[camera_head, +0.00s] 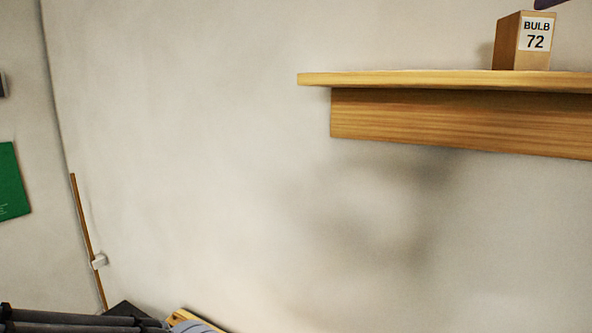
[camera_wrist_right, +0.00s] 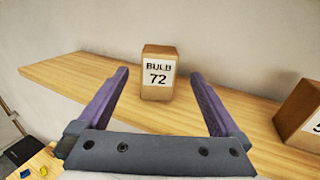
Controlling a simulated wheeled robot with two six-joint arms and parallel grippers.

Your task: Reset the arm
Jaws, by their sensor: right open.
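My right gripper (camera_wrist_right: 159,73) is open, its two purple fingers spread wide. A brown box labelled "BULB 72" (camera_wrist_right: 157,90) stands upright on the wooden shelf and shows between the fingertips in the right wrist view, with clear gaps at both sides. In the head view the same box (camera_head: 509,42) stands on the shelf at the upper right. A purple tip (camera_head: 546,3), apparently of my right gripper, shows just above it at the top edge. The rest of that arm is out of the head view. My left gripper is not seen.
The wooden shelf (camera_head: 400,80) juts from a pale wall. Another box (camera_wrist_right: 301,110) stands further right on it, partly cut off. A thin wooden strip (camera_head: 87,235) and a green panel (camera_head: 12,182) are at the left. Yellow pieces (camera_wrist_right: 42,172) lie low at the left.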

